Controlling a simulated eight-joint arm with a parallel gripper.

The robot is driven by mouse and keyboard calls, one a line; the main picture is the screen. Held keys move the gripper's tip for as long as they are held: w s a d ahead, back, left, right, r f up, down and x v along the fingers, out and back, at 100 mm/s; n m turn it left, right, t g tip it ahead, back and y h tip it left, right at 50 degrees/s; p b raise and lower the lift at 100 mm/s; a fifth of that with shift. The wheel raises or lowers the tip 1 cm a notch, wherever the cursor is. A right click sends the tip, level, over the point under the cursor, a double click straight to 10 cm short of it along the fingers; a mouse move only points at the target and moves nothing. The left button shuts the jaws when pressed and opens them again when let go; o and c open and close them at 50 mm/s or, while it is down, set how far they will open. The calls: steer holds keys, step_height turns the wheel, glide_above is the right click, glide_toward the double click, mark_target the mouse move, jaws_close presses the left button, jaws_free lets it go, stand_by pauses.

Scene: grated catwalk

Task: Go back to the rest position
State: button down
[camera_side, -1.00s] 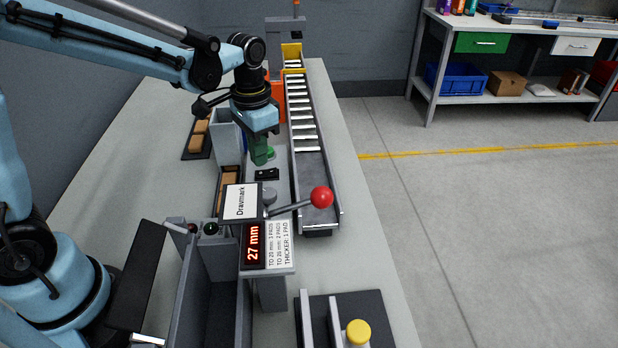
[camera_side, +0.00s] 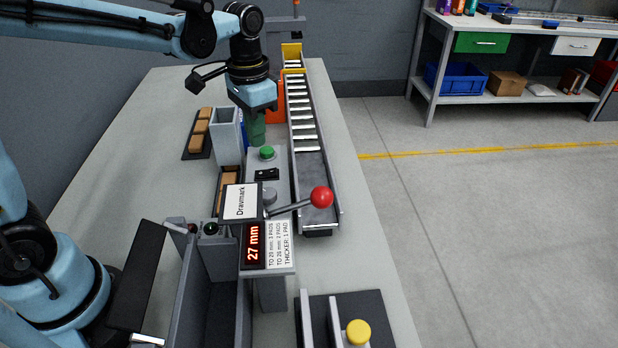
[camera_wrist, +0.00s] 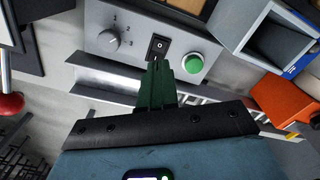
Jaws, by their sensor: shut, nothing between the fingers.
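My gripper (camera_side: 257,130) has green fingers pointing down. It is shut and empty, raised above and behind the green button (camera_side: 267,153) on the grey control box (camera_side: 262,186). In the wrist view the closed fingers (camera_wrist: 158,66) point toward the box, with the green button (camera_wrist: 192,63) to their right, not touched. The black rocker switch (camera_wrist: 158,46) is just beyond the tips and a dial (camera_wrist: 108,40) is to the left.
A roller conveyor (camera_side: 303,118) runs along the right of the box. A red-knobbed lever (camera_side: 321,197) and a 27 mm display (camera_side: 252,243) are in front. A grey bin (camera_side: 227,135) and a tray of brown pads (camera_side: 187,153) stand left. The table's left is clear.

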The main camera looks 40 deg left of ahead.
steer(key=s+r+n+t, duration=0.1)
steer(key=s+n+t, duration=0.2)
steer(key=s+t, duration=0.4)
steer(key=shift+s, duration=1.1)
steer(key=c, duration=1.8)
jaws_free()
steer(key=shift+a, duration=0.1)
